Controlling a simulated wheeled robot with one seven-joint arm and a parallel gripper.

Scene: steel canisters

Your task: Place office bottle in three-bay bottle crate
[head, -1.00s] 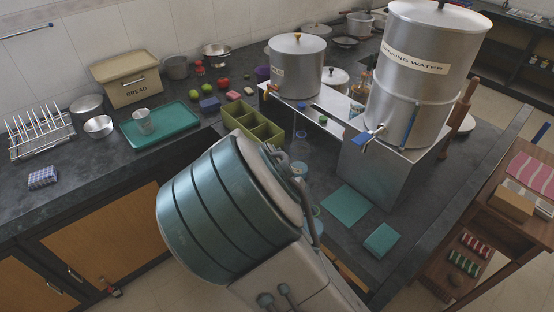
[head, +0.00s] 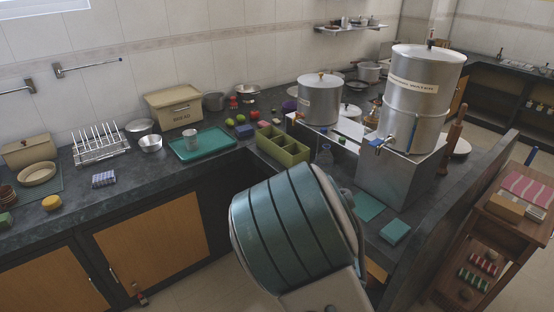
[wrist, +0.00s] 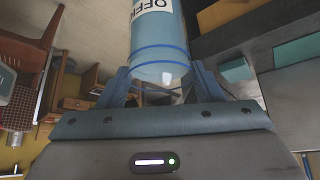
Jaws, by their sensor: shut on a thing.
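In the wrist view my gripper (wrist: 161,82) is shut on the office bottle (wrist: 158,38), a light-blue cylinder with darker blue bands and a white label reading "OFFI", cut off by the top edge. One finger is on each side of it. In the head view my large teal-banded arm link fills the lower middle, and my gripper and the held bottle do not show clearly. The olive-green three-bay bottle crate (head: 283,151) stands on the dark counter just beyond my arm. Its visible bays look empty.
A bluish bottle (head: 325,156) stands right of the crate. A teal tray (head: 203,145) lies left of the crate. A wooden trolley (head: 497,235) is at far right.

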